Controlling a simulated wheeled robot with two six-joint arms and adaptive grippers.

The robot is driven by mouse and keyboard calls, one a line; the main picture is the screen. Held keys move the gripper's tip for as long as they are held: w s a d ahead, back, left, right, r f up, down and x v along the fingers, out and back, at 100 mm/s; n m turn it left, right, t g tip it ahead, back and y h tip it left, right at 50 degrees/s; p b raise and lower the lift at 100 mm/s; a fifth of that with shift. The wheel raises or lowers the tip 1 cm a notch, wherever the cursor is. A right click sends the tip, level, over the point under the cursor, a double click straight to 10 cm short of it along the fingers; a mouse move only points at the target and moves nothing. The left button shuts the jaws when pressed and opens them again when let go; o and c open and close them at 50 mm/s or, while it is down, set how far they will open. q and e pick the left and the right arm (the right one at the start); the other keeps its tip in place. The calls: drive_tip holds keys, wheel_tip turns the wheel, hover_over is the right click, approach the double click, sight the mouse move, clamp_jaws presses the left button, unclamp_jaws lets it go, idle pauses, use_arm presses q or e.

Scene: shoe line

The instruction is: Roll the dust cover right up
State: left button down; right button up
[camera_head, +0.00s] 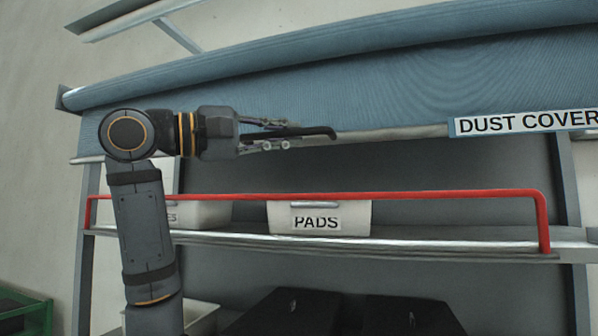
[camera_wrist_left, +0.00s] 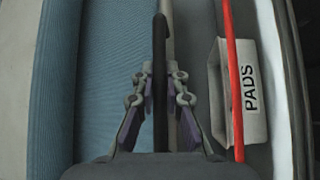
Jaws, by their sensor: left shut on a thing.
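The blue dust cover (camera_head: 400,85) hangs from a thick roll (camera_head: 300,58) along the top of the rack. Its lower edge has a pale grey bar (camera_head: 390,133) and a "DUST COVER" label (camera_head: 520,122). The lower edge is above the red rail, so the shelf below is uncovered. My left gripper (camera_head: 285,135) is shut on a black handle (camera_head: 322,132) at the bar. In the left wrist view the handle (camera_wrist_left: 160,40) runs between the fingers, with the cover (camera_wrist_left: 105,70) to the left. My right gripper is not in view.
A red rail (camera_head: 400,195) runs along the front of the shelf just below the gripper. Behind it stand a white "PADS" bin (camera_head: 350,213) and another white bin (camera_head: 205,213) partly behind my arm. Dark boxes (camera_head: 285,313) sit lower. A green frame (camera_head: 38,315) is at lower left.

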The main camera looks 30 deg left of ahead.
use_arm(q)
wheel_tip(320, 180, up, 8)
drive_tip(key=shift+f, duration=0.1)
idle(0.4)
drive_tip(key=c, duration=1.4)
unclamp_jaws()
drive_tip(key=shift+o, duration=0.2)
drive_tip(key=shift+f, duration=0.1)
drive_tip(key=v, duration=1.1)
drive_tip(key=shift+s, duration=0.4)
